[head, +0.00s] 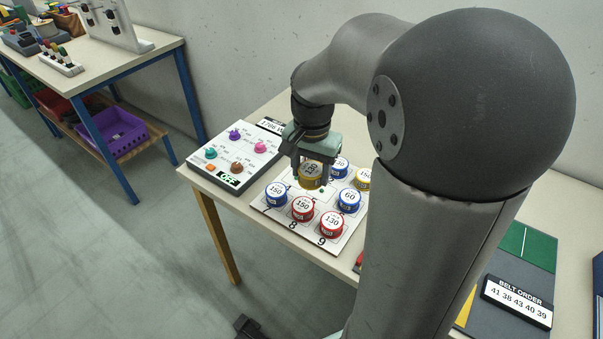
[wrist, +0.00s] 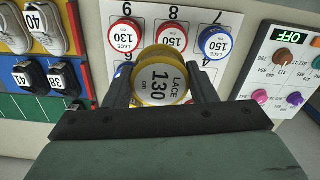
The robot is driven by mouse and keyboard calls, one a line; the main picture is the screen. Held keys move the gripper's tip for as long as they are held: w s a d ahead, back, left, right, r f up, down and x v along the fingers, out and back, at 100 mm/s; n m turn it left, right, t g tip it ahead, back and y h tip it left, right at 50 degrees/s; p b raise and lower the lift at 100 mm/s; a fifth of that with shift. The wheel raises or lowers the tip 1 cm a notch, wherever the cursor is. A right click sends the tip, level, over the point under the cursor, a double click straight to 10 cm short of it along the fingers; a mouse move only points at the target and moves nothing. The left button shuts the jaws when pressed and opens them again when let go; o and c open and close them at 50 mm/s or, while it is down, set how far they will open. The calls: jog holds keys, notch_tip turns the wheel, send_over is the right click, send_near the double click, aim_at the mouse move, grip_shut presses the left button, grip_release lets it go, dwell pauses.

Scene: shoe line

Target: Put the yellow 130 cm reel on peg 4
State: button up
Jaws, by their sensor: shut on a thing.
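The yellow 130 cm reel (head: 311,182) is gripped between the two fingers of my gripper (head: 312,168), over the white numbered peg board (head: 258,205). In the wrist view the reel (wrist: 159,84) has its yellow rim and "LACE 130 cm" label facing the camera, with my gripper's fingers (wrist: 161,90) on both sides. I cannot tell whether it touches a peg or hangs above the board. Along the front row, blue 150 (head: 276,192) is at 7, red 150 (head: 303,207) at 8 and red 130 (head: 332,222) at 9. Peg 4 is not clearly seen.
A blue 60 reel (head: 348,200), another blue reel (head: 340,167) and a yellow-rimmed reel (head: 363,178) stand close by. A panel with coloured knobs (head: 233,160) lies left of the board. Shoes (wrist: 43,30) show in the wrist view.

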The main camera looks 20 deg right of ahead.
jog(key=w+f+p, duration=0.1)
jog(key=w+f, duration=0.2)
jog(key=w, duration=0.1)
jog(key=w+d+f, duration=0.1)
jog(key=w+f, duration=0.2)
jog(key=w, duration=0.2)
jog(key=w+d+f+p, duration=0.1)
jog(key=w+f, duration=0.2)
jog(key=w, duration=0.1)
jog(key=shift+w+p, duration=0.15)
jog(key=shift+p, duration=0.2)
jog(key=shift+w+f, duration=0.3)
jog(key=shift+f, duration=0.1)
notch_tip(320, 180, down, 3)
jog(key=shift+f, duration=0.1)
jog(key=shift+f+b, duration=0.3)
jog(key=shift+f, duration=0.25)
jog(key=o, duration=1)
jog(key=shift+c, duration=0.2)
